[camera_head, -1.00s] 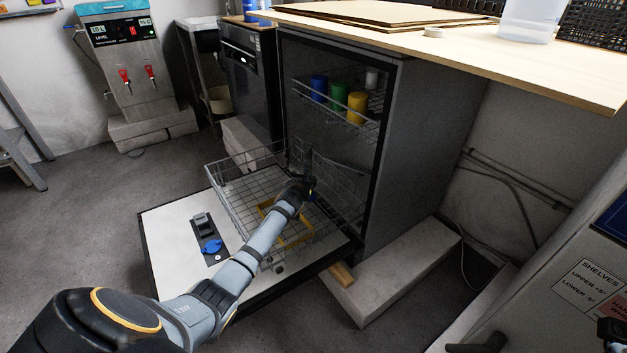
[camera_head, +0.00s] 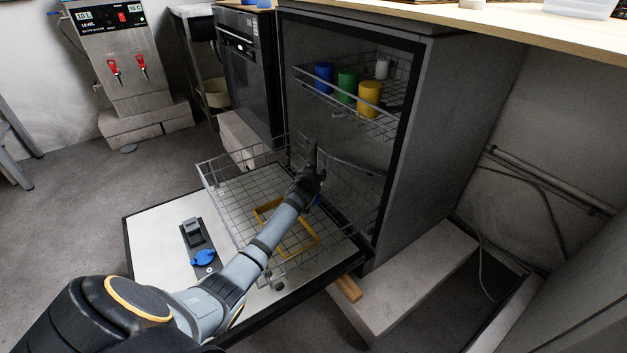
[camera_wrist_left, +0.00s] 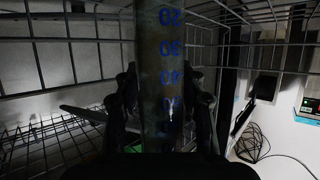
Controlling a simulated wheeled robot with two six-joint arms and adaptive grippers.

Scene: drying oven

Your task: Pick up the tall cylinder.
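The tall cylinder (camera_wrist_left: 160,45) is clear, with blue graduation numbers. It stands upright in the middle of the left wrist view, its lower end hidden by my gripper. My left gripper (camera_wrist_left: 161,90) has one dark finger on each side of it, close against the wall, and appears shut on it. In the head view my left gripper (camera_head: 314,172) is over the pulled-out lower rack, near the machine's opening. There the cylinder is too dark to make out clearly. My right gripper is not in view.
The wire lower rack (camera_head: 222,200) extends over the open door (camera_head: 155,245). A yellow frame (camera_head: 300,236) lies in the rack. Blue (camera_head: 324,78), green (camera_head: 347,86) and yellow (camera_head: 368,98) cups and a white one (camera_head: 382,68) stand in the upper rack. A worktop (camera_head: 560,42) overhangs on the right.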

